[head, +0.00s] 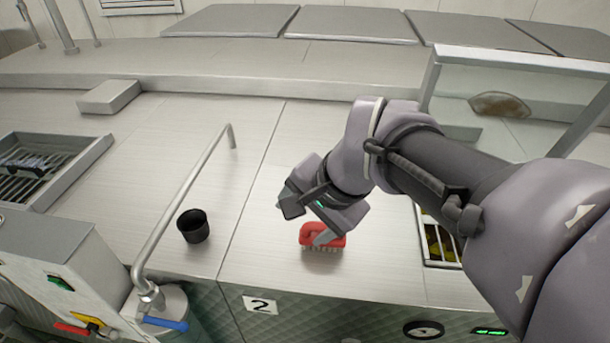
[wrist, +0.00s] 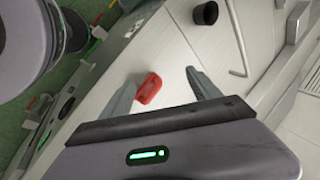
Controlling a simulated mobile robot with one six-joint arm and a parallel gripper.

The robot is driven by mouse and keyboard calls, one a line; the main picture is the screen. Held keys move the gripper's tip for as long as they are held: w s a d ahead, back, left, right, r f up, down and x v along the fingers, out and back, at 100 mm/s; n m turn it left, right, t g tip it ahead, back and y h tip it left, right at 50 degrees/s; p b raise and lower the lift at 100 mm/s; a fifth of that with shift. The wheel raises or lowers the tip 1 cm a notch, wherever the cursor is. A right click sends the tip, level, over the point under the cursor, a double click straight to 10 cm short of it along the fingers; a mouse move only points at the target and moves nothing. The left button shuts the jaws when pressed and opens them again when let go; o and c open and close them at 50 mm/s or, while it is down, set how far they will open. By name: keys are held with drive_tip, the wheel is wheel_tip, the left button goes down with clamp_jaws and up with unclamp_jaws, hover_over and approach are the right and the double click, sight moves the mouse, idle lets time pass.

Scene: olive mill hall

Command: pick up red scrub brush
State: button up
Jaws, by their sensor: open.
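The red scrub brush (head: 310,230) lies on the steel counter near its front edge, its pale bristles facing down. My gripper (head: 323,234) is right at the brush in the head view, and a grey finger hides part of its top. In the wrist view the brush (wrist: 149,88) shows between the two open fingers of my gripper (wrist: 161,75), closer to the left finger. The jaws are open and hold nothing. I cannot tell whether a finger touches the brush.
A black cup (head: 193,226) stands to the left, beside a bent steel pipe (head: 190,195). A slotted opening (head: 437,240) lies to the right under my arm. A clear-panelled guard (head: 510,100) stands at back right. The counter behind the brush is clear.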

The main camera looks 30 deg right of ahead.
drive_tip(key=w+d+f+m+g+y+b, duration=0.1)
drive_tip(key=w+d+f+m, duration=0.1)
drive_tip(key=d+f+m, duration=0.35)
drive_tip(key=w+d+f+m, duration=0.2)
drive_tip(key=w+d+m, duration=0.1)
drive_tip(key=d+m, duration=0.4)
drive_tip(key=n, duration=0.2)
hover_over(315, 236)
drive_tip(key=s+d, duration=0.2)
drive_tip(key=d, duration=0.1)
drive_tip(key=shift+m, duration=0.25)
drive_tip(key=f, duration=0.9)
drive_tip(key=shift+a+f, duration=0.25)
drive_tip(key=shift+f, duration=0.05)
drive_tip(key=shift+w+f, duration=0.15)
drive_tip(key=shift+f, duration=0.15)
drive_tip(key=f, duration=0.1)
drive_tip(key=w+a+f, duration=0.1)
drive_tip(key=f, duration=0.1)
drive_tip(key=w+a+f, duration=0.1)
drive_tip(key=shift+a+f+b, duration=0.15)
drive_tip(key=shift+a+b, duration=0.1)
drive_tip(key=shift+b, duration=0.1)
drive_tip(key=shift+w, duration=0.1)
drive_tip(key=shift+s+d, duration=0.1)
drive_tip(key=shift+s, duration=0.2)
drive_tip(key=shift+c, duration=1.1)
drive_tip(key=c, duration=0.4)
clamp_jaws()
